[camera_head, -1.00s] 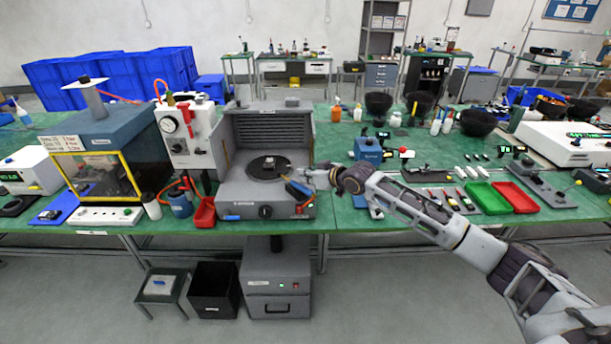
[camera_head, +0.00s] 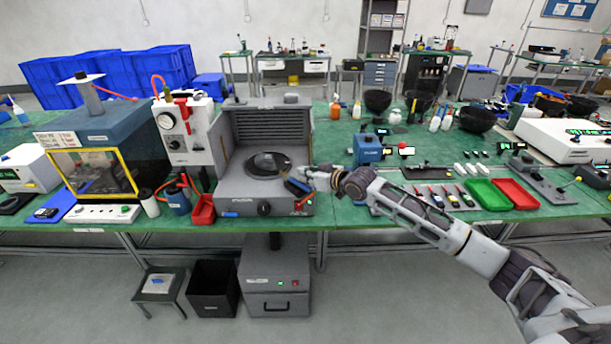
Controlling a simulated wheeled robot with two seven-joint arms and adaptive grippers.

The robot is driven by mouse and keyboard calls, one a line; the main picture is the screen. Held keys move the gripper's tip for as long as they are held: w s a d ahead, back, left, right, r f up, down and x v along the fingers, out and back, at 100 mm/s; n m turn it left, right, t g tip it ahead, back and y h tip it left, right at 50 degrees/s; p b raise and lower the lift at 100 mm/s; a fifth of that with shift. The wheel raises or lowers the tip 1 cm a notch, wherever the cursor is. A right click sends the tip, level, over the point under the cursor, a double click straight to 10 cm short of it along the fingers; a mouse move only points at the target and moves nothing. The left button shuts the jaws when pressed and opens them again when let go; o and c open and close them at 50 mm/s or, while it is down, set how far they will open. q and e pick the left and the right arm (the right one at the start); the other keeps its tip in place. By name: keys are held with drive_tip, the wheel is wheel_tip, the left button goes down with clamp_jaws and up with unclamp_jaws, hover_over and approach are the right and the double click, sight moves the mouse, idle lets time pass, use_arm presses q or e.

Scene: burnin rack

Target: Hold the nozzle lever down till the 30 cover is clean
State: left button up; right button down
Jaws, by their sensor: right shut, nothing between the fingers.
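A grey bench station (camera_head: 240,197) with a louvred back hood stands on the green table. A dark round turntable (camera_head: 260,170) is in its bay, with a dark item on it too small to read; I cannot make out a number 30. My left gripper is out of view.
A blue device (camera_head: 368,149) stands behind my right arm. Green (camera_head: 487,194) and red (camera_head: 516,194) trays lie to the right.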

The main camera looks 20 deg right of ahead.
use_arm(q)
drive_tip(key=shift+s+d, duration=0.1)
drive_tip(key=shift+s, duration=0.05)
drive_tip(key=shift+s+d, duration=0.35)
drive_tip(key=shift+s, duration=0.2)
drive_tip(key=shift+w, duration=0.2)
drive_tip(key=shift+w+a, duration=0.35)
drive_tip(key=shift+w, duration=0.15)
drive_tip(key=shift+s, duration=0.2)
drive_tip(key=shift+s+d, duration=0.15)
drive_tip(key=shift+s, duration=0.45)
